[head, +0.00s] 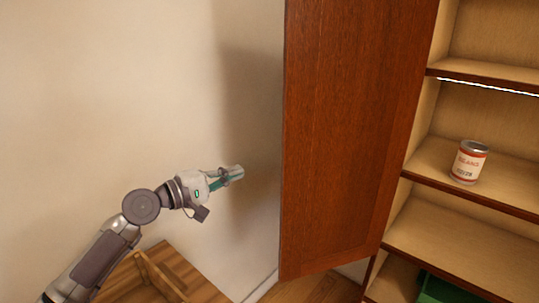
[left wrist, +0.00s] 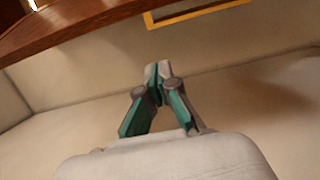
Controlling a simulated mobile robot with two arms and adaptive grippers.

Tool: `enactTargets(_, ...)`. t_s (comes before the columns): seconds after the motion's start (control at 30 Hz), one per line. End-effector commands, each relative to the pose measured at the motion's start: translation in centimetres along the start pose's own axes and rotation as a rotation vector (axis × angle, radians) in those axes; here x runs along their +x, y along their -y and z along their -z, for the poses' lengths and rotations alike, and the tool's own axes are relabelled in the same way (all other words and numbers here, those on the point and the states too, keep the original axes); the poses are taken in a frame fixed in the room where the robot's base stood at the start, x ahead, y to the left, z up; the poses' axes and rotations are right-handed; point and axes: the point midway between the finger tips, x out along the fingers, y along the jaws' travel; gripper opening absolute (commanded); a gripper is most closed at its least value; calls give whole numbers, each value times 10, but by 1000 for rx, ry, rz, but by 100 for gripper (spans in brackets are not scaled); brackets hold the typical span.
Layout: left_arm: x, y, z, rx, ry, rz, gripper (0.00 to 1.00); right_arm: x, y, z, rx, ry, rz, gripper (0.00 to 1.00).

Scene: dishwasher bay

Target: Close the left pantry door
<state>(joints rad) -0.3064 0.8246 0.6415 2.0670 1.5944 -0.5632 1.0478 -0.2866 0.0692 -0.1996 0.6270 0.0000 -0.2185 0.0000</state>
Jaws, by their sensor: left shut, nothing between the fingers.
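The left pantry door (head: 350,130) is a reddish-brown wooden panel. It stands open, swung out to the left of the shelves in the head view. My left gripper (head: 238,172) is shut and empty, to the left of the door's free edge, with a gap between them. In the left wrist view the fingers (left wrist: 158,72) are closed together in front of a pale wall. A dark wooden piece crosses the top left of that view; I cannot tell if it is the door. My right gripper is not in view.
The open pantry (head: 475,185) has several wooden shelves. A can (head: 469,163) stands on a middle shelf and a green container (head: 445,290) sits low down. A pale wall (head: 120,90) is behind my left arm. A wooden piece of furniture (head: 160,275) stands at the lower left.

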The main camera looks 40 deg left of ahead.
Motion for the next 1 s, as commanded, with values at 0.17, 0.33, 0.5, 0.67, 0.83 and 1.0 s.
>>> enactTargets(0.17,6,-1,-1,1,1,0,0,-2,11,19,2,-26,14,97)
enactTargets(0.33,31,-3,-1,4,2,1,0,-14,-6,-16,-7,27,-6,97)
enactTargets(0.5,62,-4,0,3,1,-1,0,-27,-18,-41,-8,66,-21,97)
enactTargets(0.67,86,-3,0,2,-1,-1,0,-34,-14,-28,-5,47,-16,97)
enactTargets(0.83,99,-2,-8,1,4,5,0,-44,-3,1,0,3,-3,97)
enactTargets(1.0,92,-2,-26,0,3,3,0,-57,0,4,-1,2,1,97)
